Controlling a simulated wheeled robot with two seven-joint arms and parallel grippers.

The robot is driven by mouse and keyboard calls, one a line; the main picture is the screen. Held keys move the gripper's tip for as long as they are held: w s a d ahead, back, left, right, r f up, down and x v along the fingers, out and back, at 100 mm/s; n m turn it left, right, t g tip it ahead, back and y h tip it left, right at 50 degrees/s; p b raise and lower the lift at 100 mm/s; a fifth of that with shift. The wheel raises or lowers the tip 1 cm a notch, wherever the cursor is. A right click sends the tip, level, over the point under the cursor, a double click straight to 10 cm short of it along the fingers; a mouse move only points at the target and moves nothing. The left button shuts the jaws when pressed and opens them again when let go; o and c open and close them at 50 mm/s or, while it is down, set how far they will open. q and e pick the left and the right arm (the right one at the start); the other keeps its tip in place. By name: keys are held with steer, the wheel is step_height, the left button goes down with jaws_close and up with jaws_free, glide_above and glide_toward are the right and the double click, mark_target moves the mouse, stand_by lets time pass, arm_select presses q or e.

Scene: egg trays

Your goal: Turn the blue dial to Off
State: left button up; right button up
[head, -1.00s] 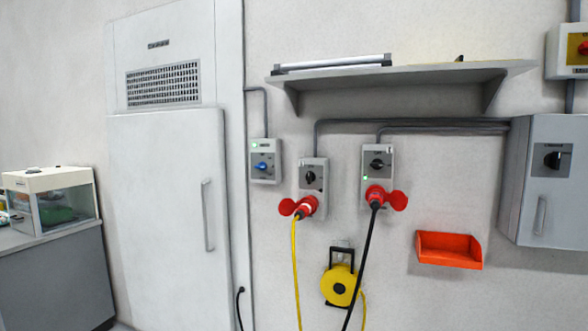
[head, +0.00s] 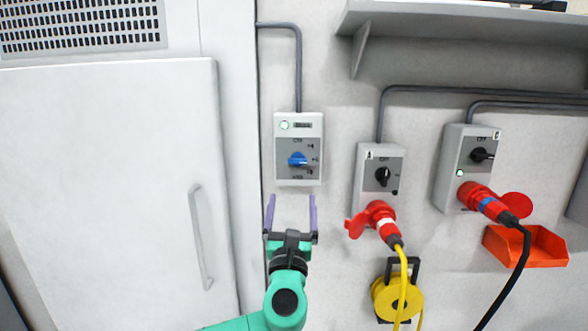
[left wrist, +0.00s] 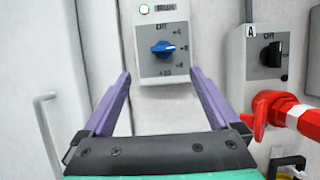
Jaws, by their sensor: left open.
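The blue dial (head: 297,159) sits on a grey and white wall box (head: 298,180) with a lit green lamp at its top left. The dial's handle lies roughly sideways, and "Off" is printed above it. The dial also shows in the left wrist view (left wrist: 163,48), ahead of my fingers. My left gripper (head: 291,214) is open and empty just below the box, with its purple fingers pointing up and apart. It does not touch the dial. In the left wrist view the fingers (left wrist: 163,83) stand either side of the box's lower part. My right gripper is not in view.
A tall white cabinet (head: 110,200) with a handle stands on the left. To the right are two boxes with black dials (head: 383,176) (head: 482,155), red plugs and cables. A shelf (head: 450,25) juts out above. A yellow reel (head: 397,298) and an orange bin (head: 525,246) hang lower.

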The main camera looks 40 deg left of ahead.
mark_target(297, 164)
arm_select(q)
steer(key=p+x, duration=0.4)
steer(key=x, duration=0.8)
steer(key=shift+w+r, duration=0.1)
steer(key=shift+w, duration=0.35)
steer(key=shift+w+d, duration=0.1)
steer(key=shift+d, duration=0.05)
steer(key=c, duration=1.4)
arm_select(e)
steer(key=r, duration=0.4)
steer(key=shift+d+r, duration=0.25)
